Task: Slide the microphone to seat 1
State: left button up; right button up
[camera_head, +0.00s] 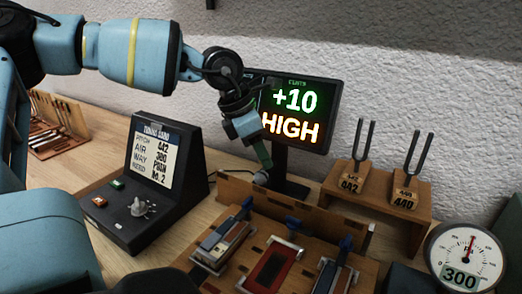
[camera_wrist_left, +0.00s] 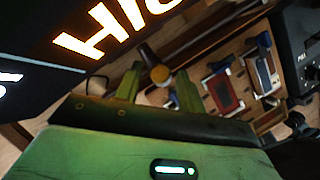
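The microphone (camera_head: 261,178) shows as a small grey head beside the wooden reed bench, below the display. In the left wrist view the microphone (camera_wrist_left: 160,74) has a rounded, tan-lit head on a dark stem. My left gripper (camera_head: 264,160) is just above it, pointing down. In the wrist view its two green fingers (camera_wrist_left: 158,92) are apart, with the microphone seen between them; I cannot tell whether they touch it. The bench (camera_head: 254,241) holds several seats with blue clips; which one is seat 1 I cannot read. My right gripper is not in view.
The display (camera_head: 294,112) reads +10 HIGH, close behind my left gripper. A black control console (camera_head: 150,185) stands left. Two tuning forks stand in a wooden stand (camera_head: 378,197) at right, near a round gauge (camera_head: 467,257) reading 300. A reed rack (camera_head: 57,125) lies far left.

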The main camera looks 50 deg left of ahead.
pick_arm(q)
jog(key=shift+r, duration=0.1)
jog(key=v, duration=0.7)
jog(key=shift+s+a+r, duration=0.1)
jog(key=shift+s+r, duration=0.1)
jog(key=shift+r, duration=0.05)
dwell(0.6)
